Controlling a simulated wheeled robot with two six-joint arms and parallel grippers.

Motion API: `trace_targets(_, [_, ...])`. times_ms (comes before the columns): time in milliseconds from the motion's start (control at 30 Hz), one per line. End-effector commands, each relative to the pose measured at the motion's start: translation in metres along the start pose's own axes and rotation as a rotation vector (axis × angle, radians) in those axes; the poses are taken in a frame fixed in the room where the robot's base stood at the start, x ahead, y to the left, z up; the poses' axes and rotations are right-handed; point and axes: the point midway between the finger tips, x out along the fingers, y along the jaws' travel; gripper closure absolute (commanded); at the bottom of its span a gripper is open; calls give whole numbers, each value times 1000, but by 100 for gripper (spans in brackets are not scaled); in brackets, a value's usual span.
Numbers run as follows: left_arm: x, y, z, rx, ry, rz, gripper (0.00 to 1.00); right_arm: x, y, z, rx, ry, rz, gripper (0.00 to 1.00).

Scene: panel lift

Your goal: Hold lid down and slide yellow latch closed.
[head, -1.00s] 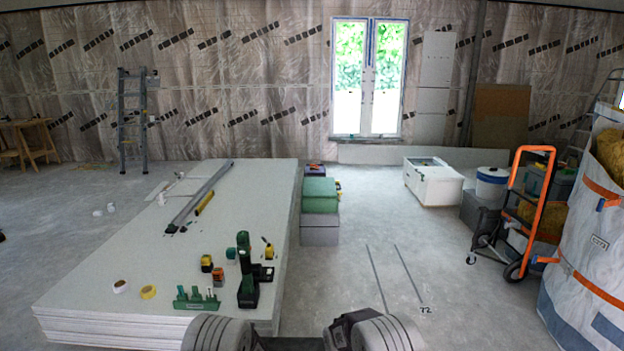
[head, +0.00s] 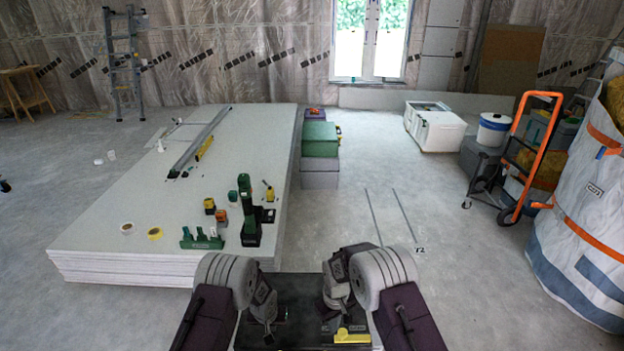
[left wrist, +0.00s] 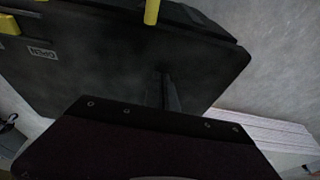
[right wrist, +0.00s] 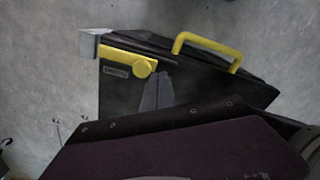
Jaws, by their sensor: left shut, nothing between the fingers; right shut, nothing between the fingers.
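A dark box lid (head: 300,300) lies at the bottom centre of the head view, below both arms. A yellow latch (head: 350,336) with a round knob lies on it at the right; it also shows in the right wrist view (right wrist: 120,56), beside a small label and a grey bracket (right wrist: 92,43). A yellow handle (right wrist: 208,46) stands at another edge. My left gripper (head: 269,338) is shut and empty over the lid's left part. My right gripper (head: 330,322) is shut and empty just left of the latch. Whether either fingertip touches is unclear.
A stack of white panels (head: 100,225) with tools stands ahead on the left. A green case (head: 320,137) sits beside it. An orange hand truck (head: 535,140) and a large white bag (head: 590,215) stand at the right.

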Motion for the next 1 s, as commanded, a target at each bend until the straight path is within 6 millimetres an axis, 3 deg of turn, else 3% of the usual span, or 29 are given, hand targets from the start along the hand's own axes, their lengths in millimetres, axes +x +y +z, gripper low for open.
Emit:
trace_targets(500, [15,0,4,0,0,0,100,0,0,0,0,0,0,100])
trace_targets(1000, [18,0,5,0,0,0,100,0,0,0,0,0,0,100])
